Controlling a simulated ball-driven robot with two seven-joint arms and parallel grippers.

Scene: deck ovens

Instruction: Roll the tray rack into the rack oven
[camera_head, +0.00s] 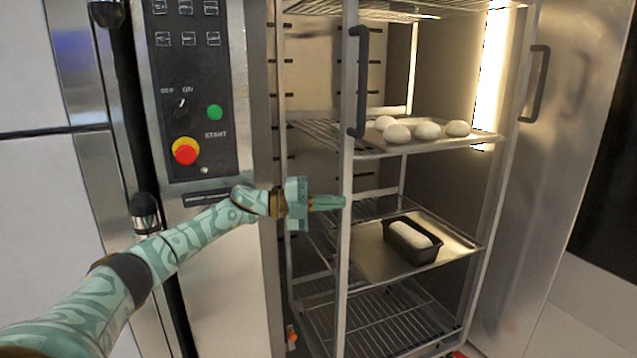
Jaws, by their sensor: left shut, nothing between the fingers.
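The tray rack (345,240) is a tall metal frame with shelves, standing upright in the open, lit oven chamber (432,180). One shelf tray (375,148) bears several pale dough balls (398,134). A lower tray (372,255) bears a dark loaf tin (410,252) with dough in it. My left gripper (343,202) is shut and empty, its fingertips at the left front post, below the left handle. I cannot tell whether they touch it. My right gripper is out of view.
The oven's control panel (190,75) with a green button (215,112) and a red-yellow knob (185,151) is left of the opening. A steel door or panel (565,150) stands at the right. Bare floor (580,320) shows at the lower right.

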